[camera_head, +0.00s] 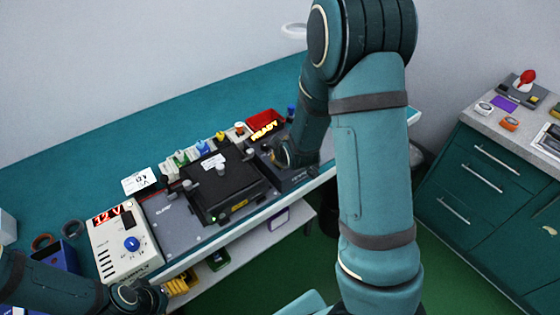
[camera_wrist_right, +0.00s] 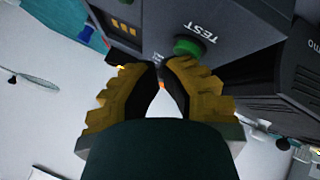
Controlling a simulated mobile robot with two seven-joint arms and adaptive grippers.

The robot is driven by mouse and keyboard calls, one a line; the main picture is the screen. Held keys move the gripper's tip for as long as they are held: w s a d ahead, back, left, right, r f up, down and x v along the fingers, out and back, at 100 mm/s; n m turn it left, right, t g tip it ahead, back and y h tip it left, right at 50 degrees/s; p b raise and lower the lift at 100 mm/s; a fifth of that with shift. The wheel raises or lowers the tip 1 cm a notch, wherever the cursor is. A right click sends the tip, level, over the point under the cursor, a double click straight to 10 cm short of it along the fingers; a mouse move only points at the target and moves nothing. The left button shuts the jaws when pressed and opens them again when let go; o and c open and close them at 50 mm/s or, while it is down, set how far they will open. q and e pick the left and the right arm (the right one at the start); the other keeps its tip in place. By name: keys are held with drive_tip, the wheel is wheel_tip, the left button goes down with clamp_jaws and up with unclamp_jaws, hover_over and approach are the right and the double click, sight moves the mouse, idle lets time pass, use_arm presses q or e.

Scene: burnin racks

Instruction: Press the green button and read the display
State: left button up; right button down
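The green button (camera_wrist_right: 188,47) sits on a dark grey panel marked TEST in the right wrist view. My right gripper (camera_wrist_right: 160,66) has its yellow fingers together, with the tips just short of the button in the picture; I cannot tell if they touch it. In the head view my right gripper (camera_head: 290,155) hides the button. The display (camera_head: 265,131) shows yellow text that appears to read READY. Part of amber display characters (camera_wrist_right: 124,25) shows in the wrist view. My left gripper (camera_head: 137,299) is at the lower left, its fingers unclear.
A black fixture (camera_head: 222,186) with a knob on its lid stands left of the tester. A beige supply (camera_head: 125,245) with a blue dial and a red 12 V readout is further left. A red bin (camera_head: 266,119) is behind. A green cabinet (camera_head: 490,170) stands at the right.

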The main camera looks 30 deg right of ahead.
drive_tip(key=shift+f, duration=0.1)
idle(0.4)
drive_tip(key=shift+r+p, duration=0.65)
drive_tip(key=shift+r, duration=0.25)
wheel_tip(320, 180, up, 5)
drive_tip(key=p, duration=0.4)
idle(0.6)
